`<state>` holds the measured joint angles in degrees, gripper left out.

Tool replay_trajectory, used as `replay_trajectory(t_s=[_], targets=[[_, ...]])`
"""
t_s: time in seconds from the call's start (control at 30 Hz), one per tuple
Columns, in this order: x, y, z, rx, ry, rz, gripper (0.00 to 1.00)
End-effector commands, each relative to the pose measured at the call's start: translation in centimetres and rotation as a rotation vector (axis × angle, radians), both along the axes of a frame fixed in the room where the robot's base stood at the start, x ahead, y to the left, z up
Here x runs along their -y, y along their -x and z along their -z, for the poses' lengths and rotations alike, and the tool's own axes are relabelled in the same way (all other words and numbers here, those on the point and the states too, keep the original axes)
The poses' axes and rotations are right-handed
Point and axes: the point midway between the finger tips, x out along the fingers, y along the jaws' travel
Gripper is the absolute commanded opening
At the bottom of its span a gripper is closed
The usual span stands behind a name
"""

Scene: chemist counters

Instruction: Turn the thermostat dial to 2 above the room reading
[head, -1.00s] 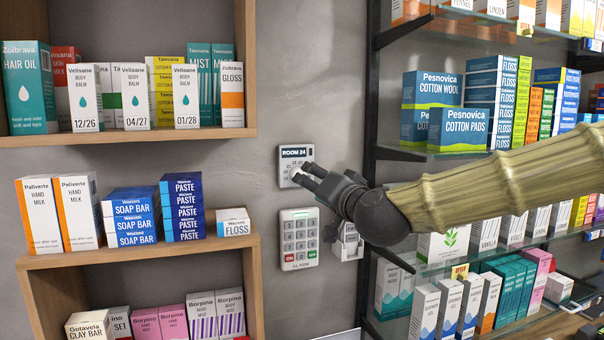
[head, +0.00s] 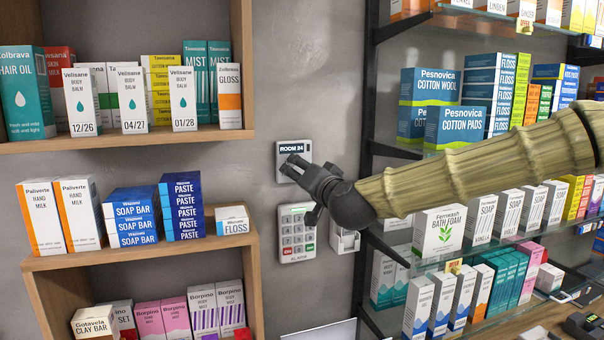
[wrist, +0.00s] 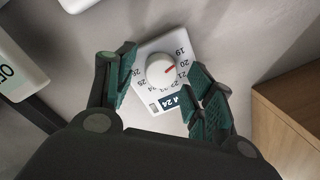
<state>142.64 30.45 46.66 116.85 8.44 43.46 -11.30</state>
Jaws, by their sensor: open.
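The thermostat (head: 304,147) is a pale square unit on the grey wall; its display reads ROOM 24. In the wrist view the white round dial (wrist: 158,72) is ringed by numbers, including 19 to 22 and 25, 26. Its red mark points towards about 20 or 21; I cannot tell exactly which. My gripper (head: 291,167) is in front of the thermostat and hides its lower part in the head view. In the wrist view my gripper (wrist: 163,76) is open, its two dark green fingers on either side of the dial, with gaps. Contact is not visible.
A keypad (head: 297,236) is on the wall just below the thermostat. A wooden shelf (head: 125,139) with boxes stands to the left, glass shelves (head: 420,152) with boxes to the right. A small white holder (head: 343,239) is beside the keypad.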

Motion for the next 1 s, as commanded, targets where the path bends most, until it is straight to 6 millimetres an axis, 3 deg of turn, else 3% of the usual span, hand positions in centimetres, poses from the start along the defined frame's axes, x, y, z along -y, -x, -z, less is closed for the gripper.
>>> replay_trajectory(t_s=[0.07, 0.3, 0.33, 0.67, 1.0], targets=[[0.0, 0.01, 0.01, 0.0, 0.0, 0.0, 0.53], [0.04, 0.0, 0.02, 0.0, 0.0, 0.0, 0.1], [0.04, 0.0, 0.02, -0.001, 0.0, 0.001, 0.07], [0.07, 0.0, 0.34, -0.011, -0.03, 0.001, 0.07], [0.07, -0.04, 0.89, -0.069, -0.212, 0.001, 0.07]])
